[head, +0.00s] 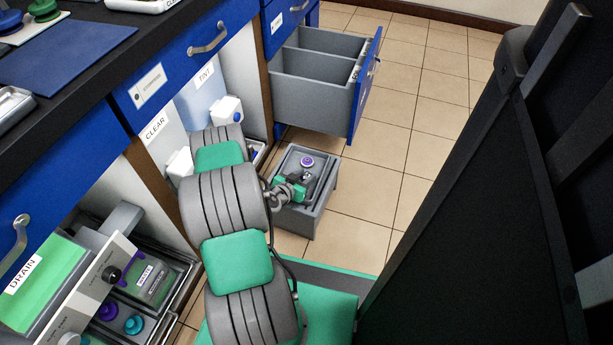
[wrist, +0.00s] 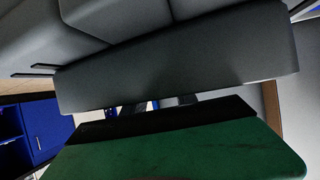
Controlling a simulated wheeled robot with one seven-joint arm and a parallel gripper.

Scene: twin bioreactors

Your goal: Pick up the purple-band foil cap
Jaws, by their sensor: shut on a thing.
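The purple-band foil cap (head: 307,162), a small round purple piece with a pale centre, shows in the head view over the grey box on the floor. My gripper (head: 304,174) is at its near side, low over the box, with its jaws shut on the cap. The fingers are small and dark there, so the exact contact is hard to see. The wrist view is mostly filled by dark grey surfaces and a green pad, and I cannot make out the cap in it.
The grey box (head: 297,222) stands on the tiled floor. An open grey drawer (head: 312,92) juts out behind it. Cabinets with a blue front (head: 185,60) line the left. A tray (head: 178,290) at lower left holds purple and teal pieces. A black panel (head: 470,220) blocks the right.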

